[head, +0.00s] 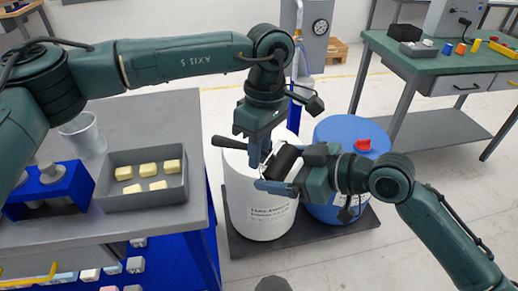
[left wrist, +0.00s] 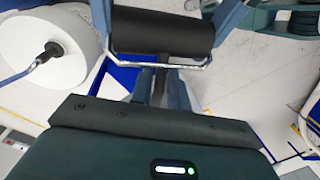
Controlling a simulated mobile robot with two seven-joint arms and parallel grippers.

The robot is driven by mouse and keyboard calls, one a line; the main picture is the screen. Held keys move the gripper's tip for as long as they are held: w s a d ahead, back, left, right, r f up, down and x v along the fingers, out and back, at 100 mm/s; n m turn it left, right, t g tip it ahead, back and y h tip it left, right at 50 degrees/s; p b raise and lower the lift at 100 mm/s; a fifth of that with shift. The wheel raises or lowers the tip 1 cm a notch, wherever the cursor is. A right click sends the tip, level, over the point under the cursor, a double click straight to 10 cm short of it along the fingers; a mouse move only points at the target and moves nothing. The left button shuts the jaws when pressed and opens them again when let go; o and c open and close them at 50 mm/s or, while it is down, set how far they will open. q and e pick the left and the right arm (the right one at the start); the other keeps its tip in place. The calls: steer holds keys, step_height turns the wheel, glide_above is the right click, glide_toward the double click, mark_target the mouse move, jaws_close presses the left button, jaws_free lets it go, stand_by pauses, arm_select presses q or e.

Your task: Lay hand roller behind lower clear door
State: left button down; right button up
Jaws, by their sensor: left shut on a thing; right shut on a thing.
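The exact contact points are partly hidden. I cannot make out a clear door in either view.
A white barrel (head: 262,215) and a blue barrel (head: 335,130) with a red cap stand beneath and behind the grippers. A grey table (head: 125,230) at left carries a tray (head: 150,205) of yellow foam blocks, a blue rack (head: 75,195) and a clear cup (head: 82,138). A green-topped workbench (head: 425,65) stands at right.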

steer(key=o, duration=1.3)
steer(key=shift+s+a+r, duration=0.1)
steer(key=shift+s+a, duration=0.05)
steer(key=shift+c, duration=0.2)
steer(key=shift+o, duration=1)
